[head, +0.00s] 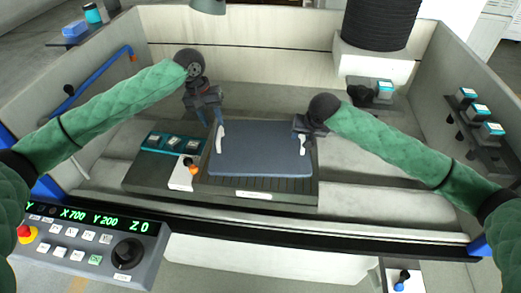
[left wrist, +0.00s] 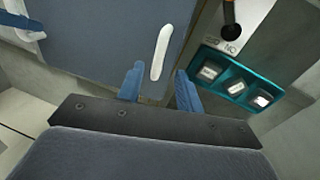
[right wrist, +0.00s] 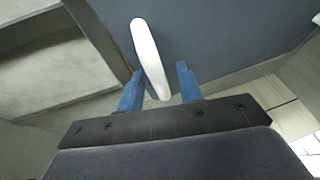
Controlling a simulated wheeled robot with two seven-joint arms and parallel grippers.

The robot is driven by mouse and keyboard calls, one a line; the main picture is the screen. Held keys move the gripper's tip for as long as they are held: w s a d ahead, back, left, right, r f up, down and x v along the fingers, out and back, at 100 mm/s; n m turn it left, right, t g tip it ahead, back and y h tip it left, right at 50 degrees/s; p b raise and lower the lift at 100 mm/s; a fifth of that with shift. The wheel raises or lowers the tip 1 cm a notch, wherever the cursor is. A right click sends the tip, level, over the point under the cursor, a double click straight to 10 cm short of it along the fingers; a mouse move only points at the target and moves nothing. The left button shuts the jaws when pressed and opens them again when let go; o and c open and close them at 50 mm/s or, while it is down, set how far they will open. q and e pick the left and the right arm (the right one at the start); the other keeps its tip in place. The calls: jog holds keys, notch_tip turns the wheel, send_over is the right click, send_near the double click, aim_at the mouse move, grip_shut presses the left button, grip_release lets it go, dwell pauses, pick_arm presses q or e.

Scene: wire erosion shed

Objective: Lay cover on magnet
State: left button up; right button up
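The cover (head: 261,152) is a flat blue-grey slab with a white handle at each side. It lies over the slatted dark magnet (head: 265,185), whose front strip shows; its back is hidden beneath. My left gripper (head: 218,118) is at the left handle (head: 220,138). In the left wrist view its blue fingers (left wrist: 160,82) stand apart either side of the handle's end (left wrist: 161,52), with gaps. My right gripper (head: 302,132) is at the right handle (head: 302,145). In the right wrist view its fingers (right wrist: 159,80) are spread around that handle (right wrist: 150,58), not visibly closed on it.
A teal button panel (head: 172,142) and a white switch box (head: 184,176) sit left of the magnet. Tank walls surround the area. A control console (head: 90,240) stands front left. Small teal-topped boxes (head: 480,112) sit on a right-hand shelf. The tank floor right of the magnet is clear.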

jog(key=shift+r, duration=0.1)
pick_arm(q)
jog(key=r, duration=0.4)
jog(key=shift+a, duration=0.4)
pick_arm(e)
jog(key=v, duration=1.1)
jog(key=shift+s+r, duration=0.2)
jog(key=shift+r, duration=0.1)
